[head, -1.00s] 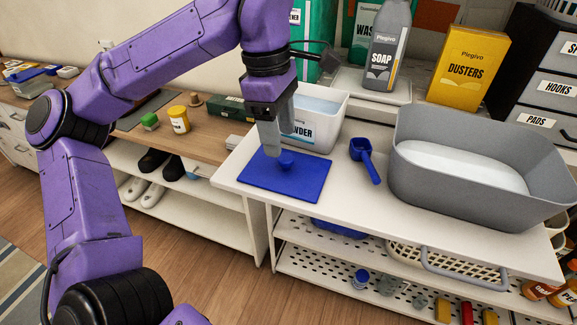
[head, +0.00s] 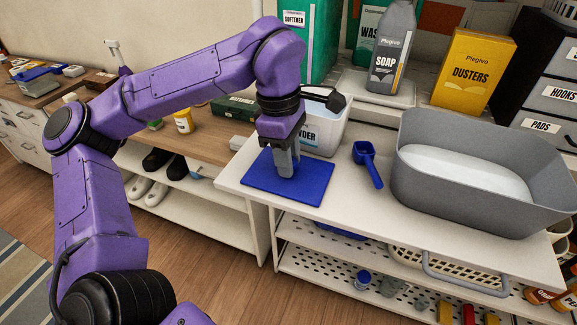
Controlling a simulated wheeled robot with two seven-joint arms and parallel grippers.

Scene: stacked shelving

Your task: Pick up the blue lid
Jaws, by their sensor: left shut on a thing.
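The blue lid (head: 310,191) is a flat square plate that lies on the white shelf top, in front of the white powder box (head: 322,138). My left gripper (head: 286,172) points down over the middle of the lid. It is shut on the lid's knob, which the fingers hide. The lid looks flat on the surface; I cannot tell if it is lifted at all. My right gripper is not in view.
A blue scoop (head: 368,163) lies right of the lid. A large grey tub (head: 482,172) stands further right. A soap bottle (head: 391,50) and yellow dusters box (head: 474,68) stand behind. White shelf top is free around the scoop.

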